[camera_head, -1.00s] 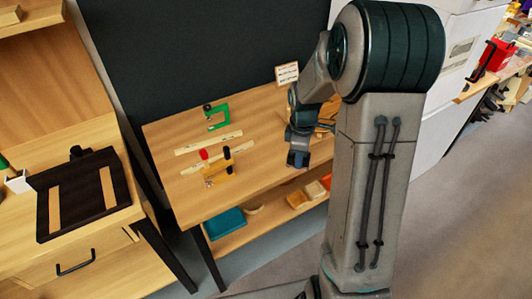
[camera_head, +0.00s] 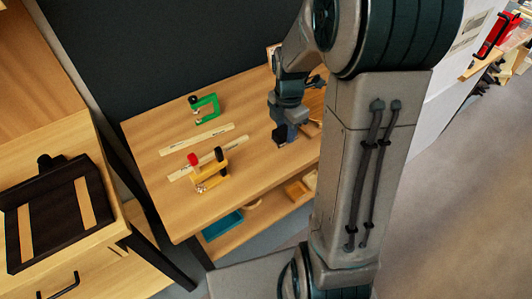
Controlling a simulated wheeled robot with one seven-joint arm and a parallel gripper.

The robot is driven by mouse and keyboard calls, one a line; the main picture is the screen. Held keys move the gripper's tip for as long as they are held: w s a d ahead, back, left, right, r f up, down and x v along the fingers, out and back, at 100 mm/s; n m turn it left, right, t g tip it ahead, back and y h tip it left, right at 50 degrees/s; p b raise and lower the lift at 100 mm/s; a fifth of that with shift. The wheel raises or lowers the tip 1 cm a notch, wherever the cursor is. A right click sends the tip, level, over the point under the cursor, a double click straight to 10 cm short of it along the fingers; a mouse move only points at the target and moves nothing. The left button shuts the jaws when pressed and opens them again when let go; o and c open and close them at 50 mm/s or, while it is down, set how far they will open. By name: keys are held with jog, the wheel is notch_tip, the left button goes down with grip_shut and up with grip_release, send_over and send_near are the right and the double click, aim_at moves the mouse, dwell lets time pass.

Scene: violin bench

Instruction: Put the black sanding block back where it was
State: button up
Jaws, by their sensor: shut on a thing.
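The black sanding block (camera_head: 280,137) is a small dark block at the lower end of my arm, over the right part of the wooden workbench top (camera_head: 240,165). My gripper (camera_head: 287,133) points down and is shut on the block. The fingers are small and partly merge with the dark block in this view. I cannot tell whether the block touches the bench top or hangs just above it.
A green clamp (camera_head: 205,107), pale wooden strips (camera_head: 197,139) and a yellow clamp with a red knob (camera_head: 208,176) lie left of my gripper. The bench's front middle is clear.

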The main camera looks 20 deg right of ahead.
send_over(266, 162)
notch_tip(266, 162, down, 3)
jog(key=shift+d+f, duration=0.15)
jog(key=shift+f, duration=2.15)
jog(key=shift+f, duration=0.15)
jog(key=o, duration=0.9)
jog(key=shift+o, duration=0.2)
